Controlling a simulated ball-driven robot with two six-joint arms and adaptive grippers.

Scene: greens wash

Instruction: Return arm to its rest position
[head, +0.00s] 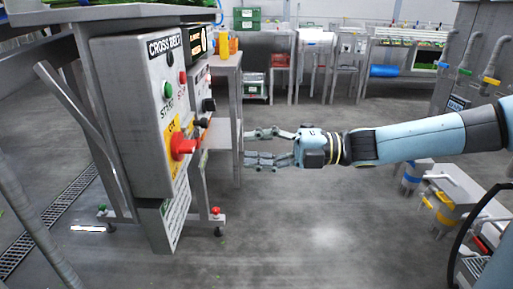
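My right arm reaches in from the right edge, across the middle of the head view. Its gripper (262,147) points left with its two fingers spread apart and nothing between them. The fingertips are close to the grey metal stand, to the right of the control box (140,100) marked "CROSS BELT". The box carries a green button (168,90) and a red knob (182,146) on a yellow plate. I cannot tell whether the fingertips touch the stand behind. My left gripper is not in view.
Metal tables with bins, including a red one (280,60), stand along the back. At right are a pillar with coloured-handled valves (463,72) and a low grey unit (455,185) with blue and yellow parts. A floor drain (50,215) runs at left. The middle floor is clear.

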